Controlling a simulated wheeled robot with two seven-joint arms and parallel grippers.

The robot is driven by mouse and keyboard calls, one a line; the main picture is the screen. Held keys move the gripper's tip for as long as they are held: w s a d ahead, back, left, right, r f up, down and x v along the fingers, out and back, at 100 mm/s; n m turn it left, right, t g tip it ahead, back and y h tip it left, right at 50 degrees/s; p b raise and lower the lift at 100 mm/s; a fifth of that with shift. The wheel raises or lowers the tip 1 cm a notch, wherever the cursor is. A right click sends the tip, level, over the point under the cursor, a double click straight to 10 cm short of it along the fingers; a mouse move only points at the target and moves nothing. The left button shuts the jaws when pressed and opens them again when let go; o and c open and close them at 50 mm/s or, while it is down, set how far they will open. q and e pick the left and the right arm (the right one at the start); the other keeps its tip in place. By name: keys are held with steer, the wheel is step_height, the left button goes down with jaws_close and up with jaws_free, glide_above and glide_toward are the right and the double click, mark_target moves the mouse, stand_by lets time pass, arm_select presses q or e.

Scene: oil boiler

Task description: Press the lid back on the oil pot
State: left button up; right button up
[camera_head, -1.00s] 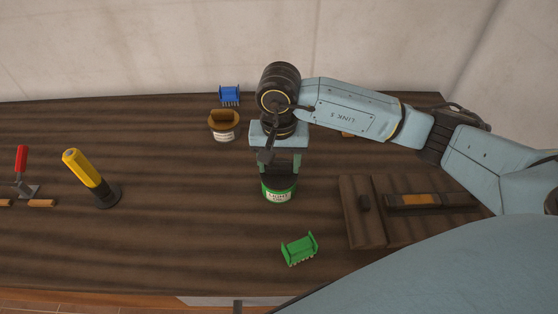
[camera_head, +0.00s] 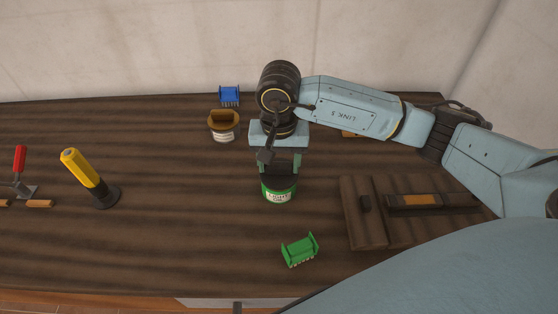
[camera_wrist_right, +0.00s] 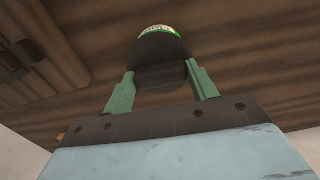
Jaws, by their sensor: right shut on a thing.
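The oil pot (camera_head: 279,193), a small green tin with a white "LIGHT" label, stands upright on the table below my right gripper. A dark lid (camera_head: 279,181) covers its top. My right gripper (camera_head: 281,168) points down with its two green fingers on either side of the dark lid, shut on it. In the right wrist view the lid (camera_wrist_right: 160,62) sits between the fingers (camera_wrist_right: 160,88), with a strip of the pot's label (camera_wrist_right: 160,29) beyond it. Whether the lid is fully seated cannot be told. My left gripper is not in view.
A brown-topped pot (camera_head: 223,125) and a blue brush-like piece (camera_head: 229,95) stand behind left. A green one (camera_head: 299,250) lies in front. A yellow-handled tool (camera_head: 88,177) and red-handled clamp (camera_head: 21,168) are left. A dark wooden case (camera_head: 365,226) lies right. The table's left-middle is clear.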

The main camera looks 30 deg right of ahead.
steer(key=shift+f+b, duration=0.2)
steer(key=shift+b, duration=0.6)
stand_by(0.7)
stand_by(0.3)
steer(key=o, duration=1.1)
steer(key=shift+c, duration=0.2)
steer(key=shift+o, duration=0.3)
steer(key=o, duration=0.3)
steer(key=shift+r, duration=0.1)
steer(key=shift+r+p, duration=1.6)
steer(key=shift+r, duration=1.85)
